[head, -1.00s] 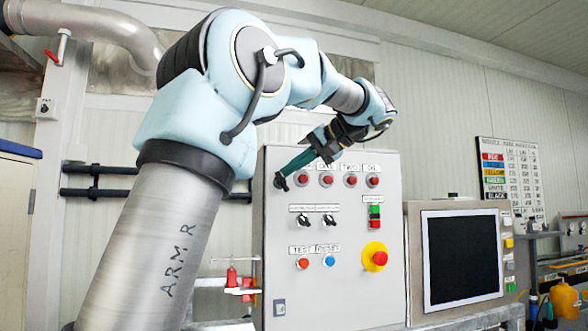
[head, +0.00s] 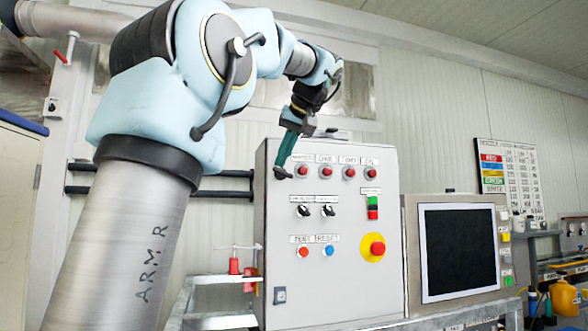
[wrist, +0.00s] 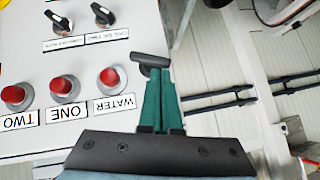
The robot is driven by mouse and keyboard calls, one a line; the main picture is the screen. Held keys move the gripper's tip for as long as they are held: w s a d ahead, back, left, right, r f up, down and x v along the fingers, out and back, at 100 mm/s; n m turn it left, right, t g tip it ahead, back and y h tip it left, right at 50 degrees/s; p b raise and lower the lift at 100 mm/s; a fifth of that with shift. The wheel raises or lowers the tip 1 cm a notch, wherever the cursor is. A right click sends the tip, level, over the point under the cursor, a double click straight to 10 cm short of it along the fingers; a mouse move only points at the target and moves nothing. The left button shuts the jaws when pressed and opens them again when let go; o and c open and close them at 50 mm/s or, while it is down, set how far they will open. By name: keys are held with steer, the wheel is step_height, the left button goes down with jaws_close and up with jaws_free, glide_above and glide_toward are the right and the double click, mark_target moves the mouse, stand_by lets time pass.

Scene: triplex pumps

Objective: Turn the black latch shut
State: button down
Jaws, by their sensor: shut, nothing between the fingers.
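The black latch (head: 283,173) sits at the upper left edge of the grey control cabinet's front (head: 335,275). In the wrist view the latch (wrist: 150,61) shows as a short dark handle lying crosswise, right at my fingertips. My gripper (head: 288,160) hangs down at the cabinet's upper left corner. Its two green fingers are shut together with nothing between them, as the wrist view (wrist: 157,72) shows. The fingertips overlap or meet the latch; I cannot tell whether they touch it. The latch's pivot is partly hidden.
A row of red buttons (head: 326,172) runs just right of the latch. Black switches (head: 304,210) and a red emergency stop on yellow (head: 377,249) sit lower. A monitor (head: 459,252) stands to the right. Black pipes (head: 82,180) run along the wall at left.

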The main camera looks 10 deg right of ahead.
steer(key=shift+a+f+n+h+b, duration=0.15)
steer(key=shift+a+n+h+b, duration=0.3)
steer(key=shift+h, duration=0.45)
steer(key=shift+r+p, duration=0.8)
steer(key=shift+r, duration=0.05)
steer(key=w+d+r+p+v, duration=0.1)
steer(key=p+v, duration=0.3)
steer(key=v, duration=0.9)
steer(key=shift+w+r, duration=0.35)
steer(key=shift+w, duration=0.2)
